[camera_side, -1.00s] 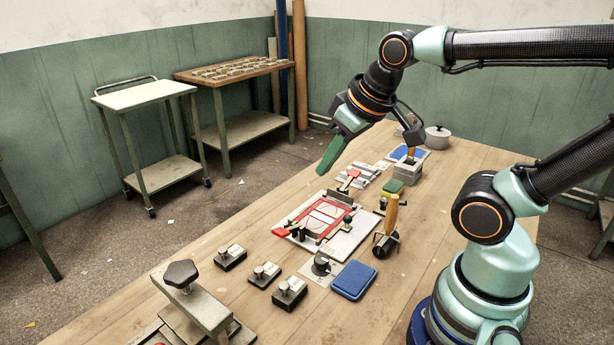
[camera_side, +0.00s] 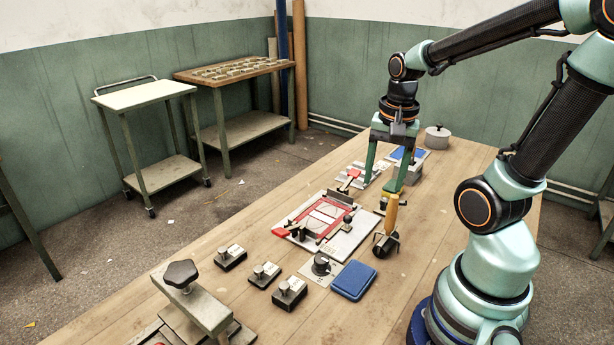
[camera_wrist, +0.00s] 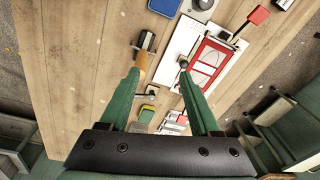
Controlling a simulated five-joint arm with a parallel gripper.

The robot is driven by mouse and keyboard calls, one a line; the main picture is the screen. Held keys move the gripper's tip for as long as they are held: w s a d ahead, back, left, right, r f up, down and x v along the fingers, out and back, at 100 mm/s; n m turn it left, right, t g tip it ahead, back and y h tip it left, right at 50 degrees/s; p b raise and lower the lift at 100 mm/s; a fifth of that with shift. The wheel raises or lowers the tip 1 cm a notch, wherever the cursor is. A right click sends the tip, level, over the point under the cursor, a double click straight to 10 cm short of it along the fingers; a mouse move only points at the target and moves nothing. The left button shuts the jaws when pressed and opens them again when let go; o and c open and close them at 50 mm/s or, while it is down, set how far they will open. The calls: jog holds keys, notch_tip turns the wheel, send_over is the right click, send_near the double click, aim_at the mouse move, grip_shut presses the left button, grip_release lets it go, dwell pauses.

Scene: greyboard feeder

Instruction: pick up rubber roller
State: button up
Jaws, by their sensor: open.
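The rubber roller (camera_side: 384,243) has a black cylinder and an upright-looking yellow-orange handle, and sits on the table right of the red-framed board. In the wrist view the roller (camera_wrist: 147,41) lies past the left fingertip, which overlaps part of its orange handle (camera_wrist: 142,62). My gripper (camera_side: 381,188) is open with its green fingers pointing down, beyond the roller as seen from the side camera. In the wrist view nothing shows held between the fingertips (camera_wrist: 160,73). Contact between finger and handle cannot be told.
The white board with the red frame (camera_side: 343,242) lies left of the roller. A blue pad (camera_side: 354,281) and a black-knobbed plate (camera_side: 321,267) are in front. Several black blocks with metal knobs (camera_side: 265,273) stand front left. A grey pot (camera_side: 437,137) stands at the back.

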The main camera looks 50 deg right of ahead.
aim_at(395, 199)
jog(key=s+d+f+m, duration=0.2)
jog(key=m, duration=0.1)
jog(key=shift+s+d+g, duration=0.1)
jog(key=shift+s+g, duration=0.05)
jog(key=shift+g, duration=0.25)
notch_tip(395, 199, down, 5)
jog(key=shift+f, duration=0.1)
jog(key=shift+w+d+f, duration=0.1)
jog(key=shift+d+f, duration=0.05)
jog(key=shift+f, duration=0.9)
jog(key=shift+w+d+f, duration=0.1)
jog(key=shift+f, duration=0.95)
jog(key=shift+w+d+f, duration=0.1)
jog(key=shift+d+f, duration=0.05)
jog(key=shift+f, duration=0.9)
grip_shut()
